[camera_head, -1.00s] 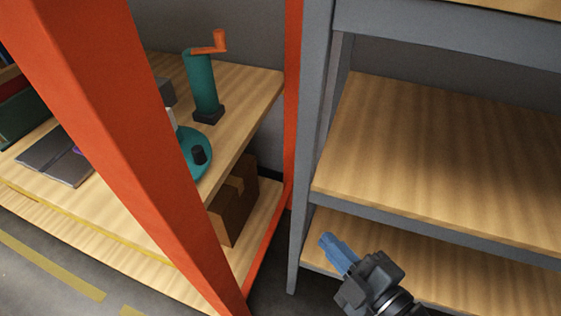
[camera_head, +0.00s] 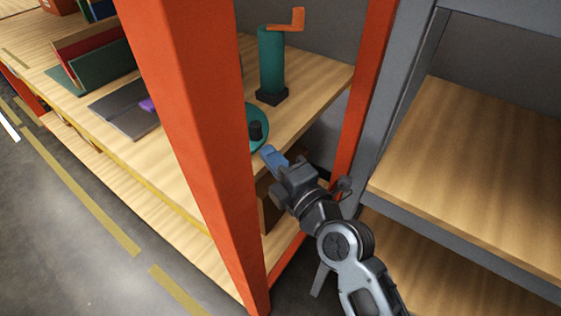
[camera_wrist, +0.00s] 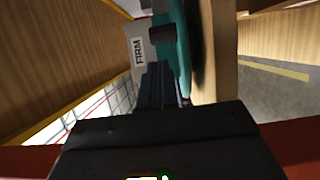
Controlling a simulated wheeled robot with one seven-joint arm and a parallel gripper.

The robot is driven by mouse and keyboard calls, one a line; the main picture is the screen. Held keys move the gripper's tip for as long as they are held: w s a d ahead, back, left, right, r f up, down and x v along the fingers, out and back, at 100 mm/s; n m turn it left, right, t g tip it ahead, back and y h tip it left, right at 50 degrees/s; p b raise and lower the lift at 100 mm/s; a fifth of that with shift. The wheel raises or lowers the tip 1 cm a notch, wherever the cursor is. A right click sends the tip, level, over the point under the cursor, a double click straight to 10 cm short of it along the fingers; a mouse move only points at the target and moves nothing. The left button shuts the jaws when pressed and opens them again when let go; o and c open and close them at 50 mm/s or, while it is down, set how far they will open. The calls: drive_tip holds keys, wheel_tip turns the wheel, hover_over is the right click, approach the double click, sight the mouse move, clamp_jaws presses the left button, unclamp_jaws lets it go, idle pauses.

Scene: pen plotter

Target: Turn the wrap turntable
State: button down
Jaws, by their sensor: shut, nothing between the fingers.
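The wrap turntable (camera_head: 256,112) is a teal disc on the wooden shelf, partly hidden behind the orange post. A dark knob (camera_head: 255,131) stands near its rim. In the wrist view the teal disc (camera_wrist: 183,60) shows edge-on ahead of the fingers, with the dark knob (camera_wrist: 161,32) beside it. My gripper (camera_head: 268,151) is shut with nothing in it. Its blue fingertips are close to the near rim of the disc, just below the knob in the head view. I cannot tell whether they touch. The wrist view shows the gripper (camera_wrist: 158,75) near the disc and knob.
An orange post (camera_head: 195,130) stands left of my arm and a second orange post (camera_head: 365,100) right of it. A teal cylinder with an orange crank (camera_head: 272,62) stands behind the turntable. A grey rack (camera_head: 480,160) is at the right. A label reading FIRM (camera_wrist: 138,50) shows in the wrist view.

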sight(256, 133)
drive_tip(key=x, duration=0.5)
drive_tip(key=shift+p, duration=0.35)
drive_tip(key=shift+w+d+f+b, duration=0.1)
drive_tip(key=shift+w+d+b, duration=0.4)
drive_tip(key=shift+b, duration=0.8)
drive_tip(key=w+b, duration=0.1)
drive_tip(key=b, duration=0.1)
drive_tip(key=d+b, duration=0.1)
drive_tip(key=b, duration=0.1)
drive_tip(key=shift+w+d+f, duration=0.1)
drive_tip(key=shift+w+f, duration=0.1)
drive_tip(key=shift+w, duration=0.15)
drive_tip(key=w+b, duration=0.1)
drive_tip(key=b, duration=0.1)
drive_tip(key=w+b, duration=0.1)
drive_tip(key=b, duration=0.1)
drive_tip(key=shift+d, duration=0.4)
drive_tip(key=w+b, duration=0.1)
drive_tip(key=b, duration=0.1)
drive_tip(key=shift+w+d+r+b, duration=0.2)
drive_tip(key=shift+b, duration=0.2)
drive_tip(key=shift+w+r, duration=0.1)
drive_tip(key=shift+w, duration=0.05)
